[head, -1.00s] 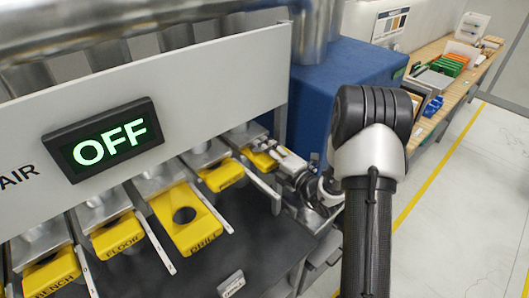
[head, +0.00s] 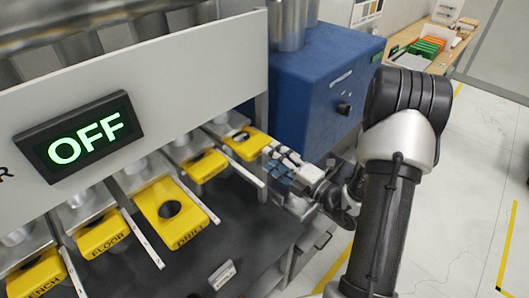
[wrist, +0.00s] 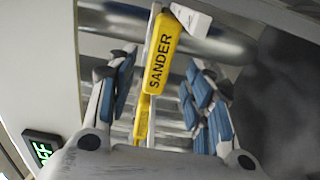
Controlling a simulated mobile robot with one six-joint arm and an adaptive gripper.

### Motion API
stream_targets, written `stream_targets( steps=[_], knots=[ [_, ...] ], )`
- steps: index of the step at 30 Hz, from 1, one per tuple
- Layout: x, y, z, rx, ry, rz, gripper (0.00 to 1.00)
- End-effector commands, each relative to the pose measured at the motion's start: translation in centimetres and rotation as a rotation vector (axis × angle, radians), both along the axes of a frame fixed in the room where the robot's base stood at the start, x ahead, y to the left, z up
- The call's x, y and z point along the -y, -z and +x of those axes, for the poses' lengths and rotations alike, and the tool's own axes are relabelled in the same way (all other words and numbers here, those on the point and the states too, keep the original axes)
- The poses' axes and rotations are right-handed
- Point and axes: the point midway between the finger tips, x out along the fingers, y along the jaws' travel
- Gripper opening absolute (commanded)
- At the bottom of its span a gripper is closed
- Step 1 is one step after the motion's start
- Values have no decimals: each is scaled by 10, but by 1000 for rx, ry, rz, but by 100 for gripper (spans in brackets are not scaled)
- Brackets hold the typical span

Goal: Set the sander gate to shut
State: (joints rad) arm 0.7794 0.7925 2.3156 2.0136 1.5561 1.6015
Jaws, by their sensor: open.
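The sander gate is the yellow plate (head: 248,146) at the right end of the row under the grey panel. A dark opening shows in it, and it sticks out from its housing. In the wrist view its yellow front, lettered SANDER (wrist: 162,52), lies between my finger pads. My gripper (head: 280,167) is open just in front of the sander gate's front edge, with its fingers apart on either side in the wrist view (wrist: 163,85). I cannot tell whether a finger touches the plate.
The drill gate (head: 187,222) also sticks out, with its hole showing. The floor gate (head: 103,235), bench gate (head: 35,274) and another yellow gate (head: 203,167) sit in the same row, with metal rails between. A display (head: 80,138) reads OFF. A blue cabinet (head: 310,90) stands close behind my gripper.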

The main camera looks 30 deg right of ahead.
Motion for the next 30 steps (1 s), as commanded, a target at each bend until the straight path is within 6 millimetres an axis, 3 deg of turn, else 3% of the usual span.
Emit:
stream_targets(
  steps=[13,18,23,26,30],
  knots=[
    [6,1,-10,3,3,-1,47],
    [27,5,-56,6,11,-3,47],
    [31,4,-90,2,4,-2,47],
    [28,2,-90,1,-2,-2,47],
    [20,0,-71,1,-7,-1,47]
  ],
)
